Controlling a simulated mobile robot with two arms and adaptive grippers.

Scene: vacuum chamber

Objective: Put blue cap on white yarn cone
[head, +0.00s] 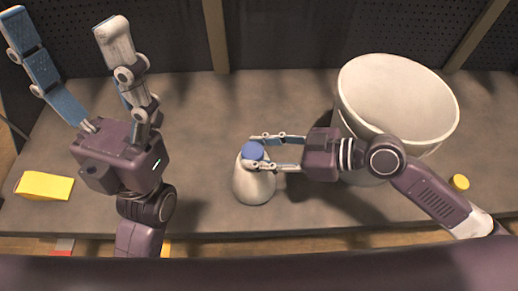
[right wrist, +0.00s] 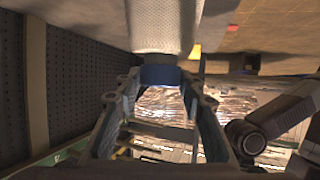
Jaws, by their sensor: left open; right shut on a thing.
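The white yarn cone (head: 254,186) stands upright on the grey table, left of the large white bin. The blue cap (head: 253,150) sits at the cone's narrow top. My right gripper (head: 260,152) reaches in from the right, shut on the cap with a finger on either side. In the right wrist view the blue cap (right wrist: 160,75) is between the fingers, against the narrow end of the cone (right wrist: 162,28). Whether it is fully seated cannot be told. My left gripper (head: 63,20) is raised at the left, fingers wide open and empty.
A large white bin (head: 355,125) stands behind and beside my right arm. A yellow block (head: 45,186) lies at the left front, and a small yellow object (head: 459,183) at the right. A dark perforated wall (head: 290,30) bounds the back.

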